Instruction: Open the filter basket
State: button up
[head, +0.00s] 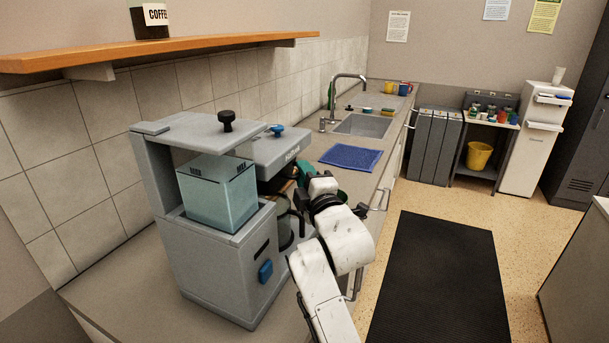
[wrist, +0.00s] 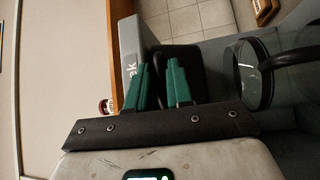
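The grey coffee machine (head: 225,215) stands on the counter at the left. The dark filter basket (wrist: 190,62) sits under the machine's lettered brew head (head: 282,155) and is mostly hidden in the head view. My gripper (head: 303,178) is at the basket's front, just right of the brew head. In the wrist view its green fingers (wrist: 163,65) are close together in front of the dark basket, with a narrow dark gap between them. They appear shut on the basket's front grip, though the fingers hide most of it. The basket looks seated under the head.
A round glass carafe (wrist: 250,75) with a dark handle stands below the basket, close beside my fingers. A blue mat (head: 351,157) and a sink (head: 363,125) lie farther along the counter. A wooden shelf (head: 160,47) hangs above. The floor by the black mat (head: 440,280) is clear.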

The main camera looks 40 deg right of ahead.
grip_shut()
